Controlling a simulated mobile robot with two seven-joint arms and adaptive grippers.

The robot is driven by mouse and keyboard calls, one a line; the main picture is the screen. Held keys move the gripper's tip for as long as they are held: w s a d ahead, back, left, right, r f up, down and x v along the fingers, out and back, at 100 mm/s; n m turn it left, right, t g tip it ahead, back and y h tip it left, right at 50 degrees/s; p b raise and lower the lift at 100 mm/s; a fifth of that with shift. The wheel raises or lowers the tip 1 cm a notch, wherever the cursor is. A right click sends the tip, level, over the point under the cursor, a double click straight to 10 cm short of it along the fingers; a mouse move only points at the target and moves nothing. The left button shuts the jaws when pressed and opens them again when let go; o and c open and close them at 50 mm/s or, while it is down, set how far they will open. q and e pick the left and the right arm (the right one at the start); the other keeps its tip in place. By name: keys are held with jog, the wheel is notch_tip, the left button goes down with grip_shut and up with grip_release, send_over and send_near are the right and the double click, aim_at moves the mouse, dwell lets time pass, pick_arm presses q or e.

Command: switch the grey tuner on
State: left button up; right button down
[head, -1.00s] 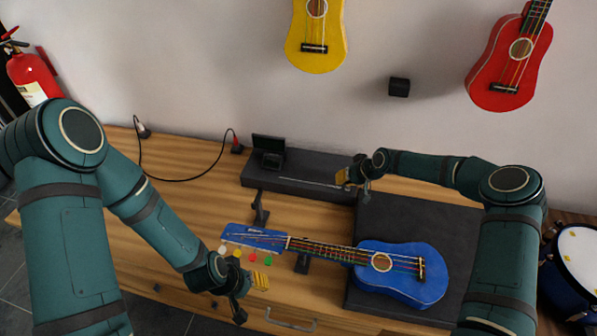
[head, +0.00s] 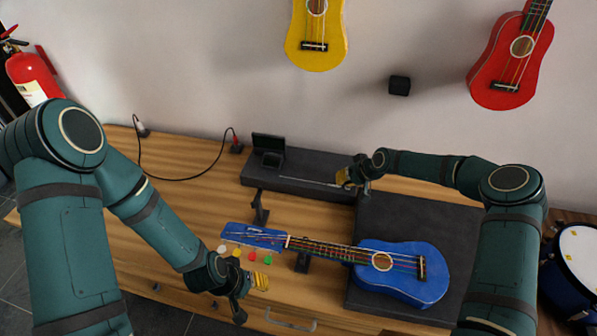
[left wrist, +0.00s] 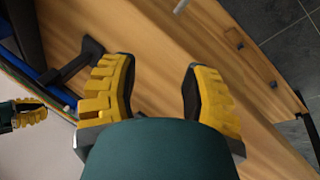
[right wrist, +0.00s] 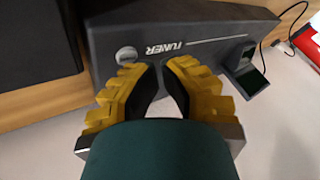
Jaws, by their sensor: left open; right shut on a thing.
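The grey tuner (head: 310,187) is a long dark grey box at the back of the bench. In the right wrist view its top (right wrist: 215,25) carries the word TUNER, a pale line and a round light knob (right wrist: 126,55). A small black flip-up screen (head: 268,145) stands at its left end. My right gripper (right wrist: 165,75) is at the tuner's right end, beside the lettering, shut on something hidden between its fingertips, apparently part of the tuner. The knob lies just left of the fingers. My left gripper (left wrist: 160,65) is open and empty near the bench's front edge.
A blue ukulele (head: 400,285) lies across a dark mat (head: 420,222) and small black stands, between my grippers. A red-tipped cable (head: 190,178) lies back left. Yellow (head: 316,40) and red (head: 508,70) ukuleles hang on the wall.

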jog(key=shift+f, duration=0.25)
jog(key=shift+f+b, duration=0.15)
jog(key=shift+b, duration=0.25)
dwell(0.5)
jog(key=shift+r, duration=0.65)
notch_tip(320, 180, up, 6)
jog(key=p, duration=0.2)
dwell(0.7)
